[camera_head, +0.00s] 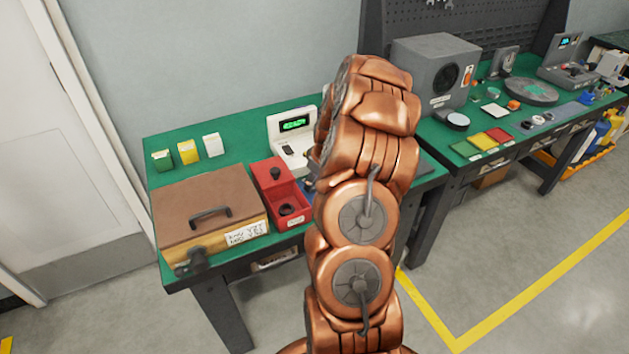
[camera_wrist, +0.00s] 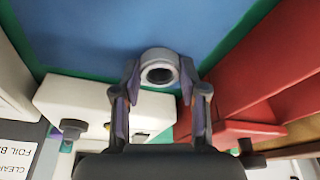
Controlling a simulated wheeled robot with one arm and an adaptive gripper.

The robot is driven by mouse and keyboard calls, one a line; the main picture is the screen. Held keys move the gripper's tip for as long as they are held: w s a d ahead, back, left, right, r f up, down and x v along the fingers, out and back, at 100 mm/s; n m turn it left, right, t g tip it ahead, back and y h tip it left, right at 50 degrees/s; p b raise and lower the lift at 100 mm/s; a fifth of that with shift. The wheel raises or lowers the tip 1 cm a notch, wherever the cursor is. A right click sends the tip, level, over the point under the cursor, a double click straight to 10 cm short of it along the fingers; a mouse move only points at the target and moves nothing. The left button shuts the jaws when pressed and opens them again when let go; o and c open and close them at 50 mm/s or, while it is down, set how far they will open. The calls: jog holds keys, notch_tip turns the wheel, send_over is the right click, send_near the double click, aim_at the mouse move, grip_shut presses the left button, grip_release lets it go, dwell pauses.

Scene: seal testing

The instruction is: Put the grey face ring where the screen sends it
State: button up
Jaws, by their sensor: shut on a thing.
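The grey face ring (camera_wrist: 158,53) is between the fingertips of my gripper (camera_wrist: 160,76) in the wrist view. My gripper is shut on it, with one finger on each side and the ring's dark hole facing the camera. Behind the ring is a blue surface (camera_wrist: 100,35). In the head view my copper arm hides my gripper and the ring. The white device with the screen (camera_head: 293,124) stands left of my arm. Its screen is lit with green characters too small to read.
The red bin (camera_head: 275,185) with dark parts stands left of my arm. Beside it is a brown-lidded box (camera_head: 190,198). Green (camera_head: 162,160), yellow (camera_head: 188,152) and white (camera_head: 213,145) cartons stand at the back. A second bench (camera_head: 440,135) on the right holds a grey speaker-like unit (camera_head: 425,75).

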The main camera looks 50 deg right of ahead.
jog(key=shift+f, duration=0.25)
jog(key=o, duration=1.3)
jog(key=shift+r, duration=0.1)
jog(key=shift+c, duration=0.2)
jog(key=shift+r, duration=0.1)
